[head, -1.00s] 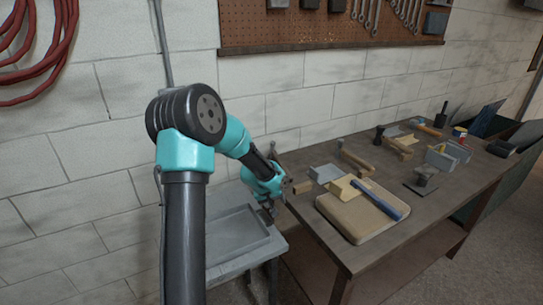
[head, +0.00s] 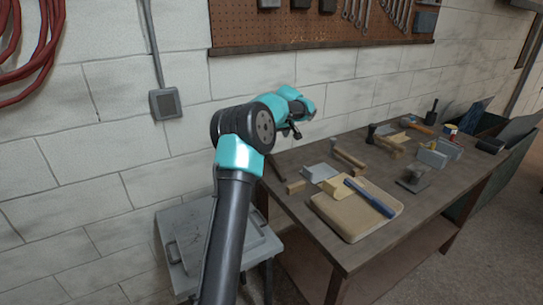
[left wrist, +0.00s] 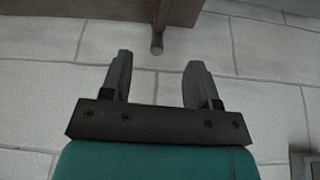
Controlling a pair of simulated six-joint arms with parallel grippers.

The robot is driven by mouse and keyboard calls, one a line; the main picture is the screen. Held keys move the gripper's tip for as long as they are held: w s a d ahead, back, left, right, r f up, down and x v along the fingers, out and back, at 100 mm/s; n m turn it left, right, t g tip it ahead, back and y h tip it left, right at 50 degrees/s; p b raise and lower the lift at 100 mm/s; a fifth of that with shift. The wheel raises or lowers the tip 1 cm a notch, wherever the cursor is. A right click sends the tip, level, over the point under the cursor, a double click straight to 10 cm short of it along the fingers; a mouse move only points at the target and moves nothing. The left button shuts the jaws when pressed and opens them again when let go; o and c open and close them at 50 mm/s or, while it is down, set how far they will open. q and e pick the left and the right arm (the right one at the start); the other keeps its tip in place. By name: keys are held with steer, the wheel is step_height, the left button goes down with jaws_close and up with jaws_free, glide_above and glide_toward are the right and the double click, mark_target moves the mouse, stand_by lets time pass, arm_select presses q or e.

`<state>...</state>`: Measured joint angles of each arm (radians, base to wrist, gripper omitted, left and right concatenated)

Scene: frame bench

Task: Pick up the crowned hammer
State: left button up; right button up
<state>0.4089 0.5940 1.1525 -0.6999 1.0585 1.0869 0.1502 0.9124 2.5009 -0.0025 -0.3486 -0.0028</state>
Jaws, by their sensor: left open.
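Several hammer-like tools lie on the bench (head: 300,215) in the head view. One has a wooden handle (head: 348,158), one has a dark head (head: 371,133) with a wooden handle, and one has an orange handle (head: 417,127). The tools are too small to tell which is the crowned hammer. My left gripper (head: 296,132) is raised above the bench's back left part, apart from the tools. In the left wrist view its fingers (left wrist: 157,72) are spread and empty. My right gripper is not seen.
Small blocks (head: 296,187), a grey bin (head: 432,158) and a small grey stand (head: 413,180) stand around the tools. A pegboard (head: 270,30) hangs on the wall behind. A grey side table (head: 180,240) stands left.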

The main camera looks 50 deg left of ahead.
mark_target(271, 157)
arm_select(q)
steer(key=x, duration=1.2)
steer(key=shift+a+f, duration=0.1)
steer(key=shift+a, duration=0.05)
steer(key=x, duration=0.4)
steer(key=shift+s+a, duration=0.15)
steer(key=shift+a, duration=0.15)
steer(key=shift+a+f, duration=0.15)
steer(key=shift+f, duration=0.3)
steer(key=shift+f, duration=0.25)
stand_by(0.5)
steer(key=shift+c, duration=0.2)
jaws_close()
